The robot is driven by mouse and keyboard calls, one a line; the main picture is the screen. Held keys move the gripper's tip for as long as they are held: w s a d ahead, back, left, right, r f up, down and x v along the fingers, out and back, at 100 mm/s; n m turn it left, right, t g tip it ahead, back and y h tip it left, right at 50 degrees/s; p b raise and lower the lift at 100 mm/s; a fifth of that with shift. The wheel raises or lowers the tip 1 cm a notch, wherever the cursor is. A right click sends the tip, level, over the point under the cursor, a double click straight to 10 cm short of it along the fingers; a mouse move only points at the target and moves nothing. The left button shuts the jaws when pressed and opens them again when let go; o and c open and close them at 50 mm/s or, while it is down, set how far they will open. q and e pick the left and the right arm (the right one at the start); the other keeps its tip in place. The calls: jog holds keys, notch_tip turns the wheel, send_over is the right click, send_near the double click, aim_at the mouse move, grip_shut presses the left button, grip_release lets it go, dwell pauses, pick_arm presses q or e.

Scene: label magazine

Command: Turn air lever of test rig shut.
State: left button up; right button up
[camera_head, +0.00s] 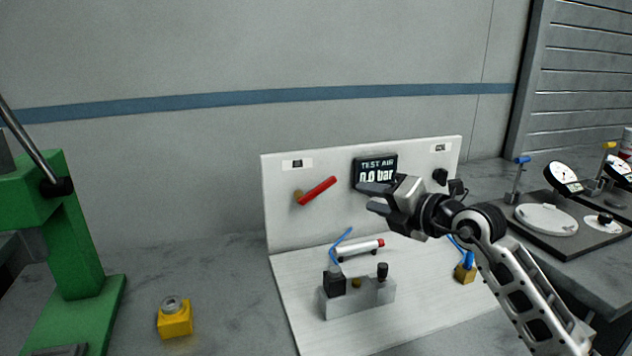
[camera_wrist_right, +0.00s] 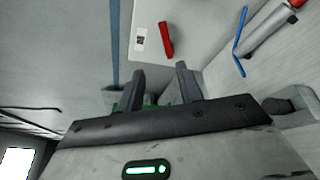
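The red air lever (camera_head: 318,190) sits on the upright white panel (camera_head: 290,230) of the test rig, pivoting on a brass fitting at its lower left end. It slants up to the right. The display (camera_head: 375,172) reads "TEST AIR 0.0 bar". My right gripper (camera_head: 368,198) is open and empty in front of the panel, to the right of the lever and just below the display, pointing left. In the right wrist view the red lever (camera_wrist_right: 165,40) lies beyond the open fingers (camera_wrist_right: 160,88), apart from them. My left gripper is not in view.
On the rig's base stand a grey block fixture (camera_head: 358,298), a small white cylinder with a red end (camera_head: 360,247) and blue hoses. A black knob (camera_head: 440,176) is on the panel's right. A green press (camera_head: 75,240) and yellow block (camera_head: 174,318) stand left; gauges (camera_head: 562,174) stand right.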

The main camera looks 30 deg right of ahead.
aim_at(326, 186)
jog(key=shift+h, duration=0.3)
jog(key=w+f, duration=0.1)
jog(key=w, duration=0.4)
jog(key=w+f+p, duration=0.1)
jog(key=w, duration=0.4)
jog(key=w+f+p, duration=0.1)
jog(key=w, duration=0.4)
jog(key=shift+w+a+f, duration=0.15)
jog(key=shift+w+a, duration=0.1)
jog(key=shift+a, duration=0.15)
grip_shut()
